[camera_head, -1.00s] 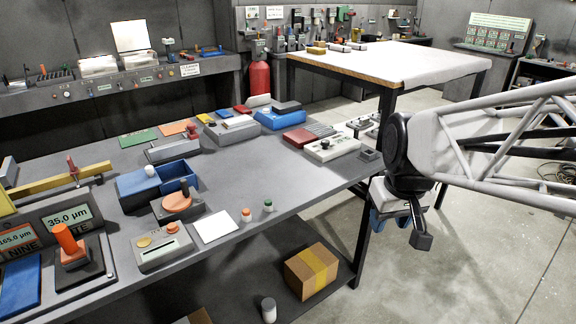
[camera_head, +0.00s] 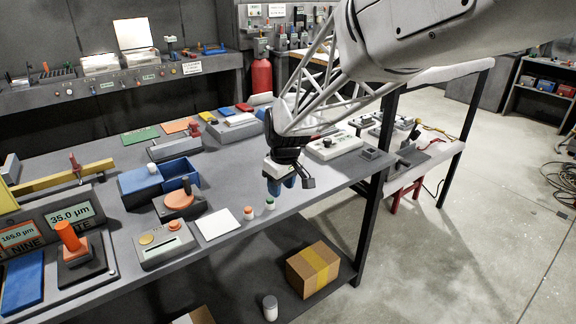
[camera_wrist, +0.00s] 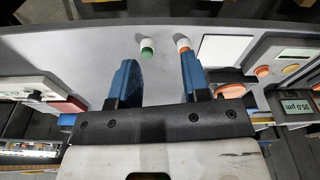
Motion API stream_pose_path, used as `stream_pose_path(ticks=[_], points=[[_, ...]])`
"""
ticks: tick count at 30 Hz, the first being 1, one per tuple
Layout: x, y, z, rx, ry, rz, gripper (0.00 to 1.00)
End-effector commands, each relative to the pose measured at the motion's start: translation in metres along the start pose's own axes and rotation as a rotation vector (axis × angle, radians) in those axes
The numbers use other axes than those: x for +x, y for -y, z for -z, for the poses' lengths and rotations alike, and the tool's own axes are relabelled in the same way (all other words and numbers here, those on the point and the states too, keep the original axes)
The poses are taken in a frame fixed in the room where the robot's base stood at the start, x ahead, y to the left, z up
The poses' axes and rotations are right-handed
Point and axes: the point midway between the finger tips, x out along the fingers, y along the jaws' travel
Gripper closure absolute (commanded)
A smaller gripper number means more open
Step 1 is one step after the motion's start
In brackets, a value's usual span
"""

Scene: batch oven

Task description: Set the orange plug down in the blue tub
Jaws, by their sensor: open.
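The orange plug (camera_head: 248,213), a small white cylinder with an orange top, stands upright near the table's front edge, right of a white sheet. In the wrist view the orange plug (camera_wrist: 183,44) shows just beyond the tip of the right finger. The blue tub (camera_head: 146,194) lies farther left and back on the table, with a white round piece at it; I cannot make out the tub in the wrist view. My gripper (camera_head: 281,184) has blue fingers, open and empty, above the table right of the plug. Its fingers also show in the wrist view (camera_wrist: 158,68).
A green-topped plug (camera_head: 270,203) stands right beside the orange one, close to my gripper. A white sheet (camera_head: 217,222) lies left of them. A box with an orange disc (camera_head: 179,202) stands between the sheet and the tub. A cardboard box (camera_head: 313,270) is on the lower shelf.

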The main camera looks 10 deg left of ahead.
Motion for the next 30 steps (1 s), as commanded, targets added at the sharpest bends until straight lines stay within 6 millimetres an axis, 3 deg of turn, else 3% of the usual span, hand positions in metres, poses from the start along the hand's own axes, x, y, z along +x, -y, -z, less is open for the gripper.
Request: stream_pose_path(ticks=[1, 6, 12, 30], points=[[0.013, 0.005, 0.015, -0.032, 0.005, 0.007, 0.57], [0.044, 0.020, 0.057, -0.127, 0.011, 0.023, 0.57], [0.067, 0.032, 0.084, -0.193, 0.013, 0.033, 0.57], [0.079, 0.035, 0.090, -0.207, 0.015, 0.036, 0.57]])
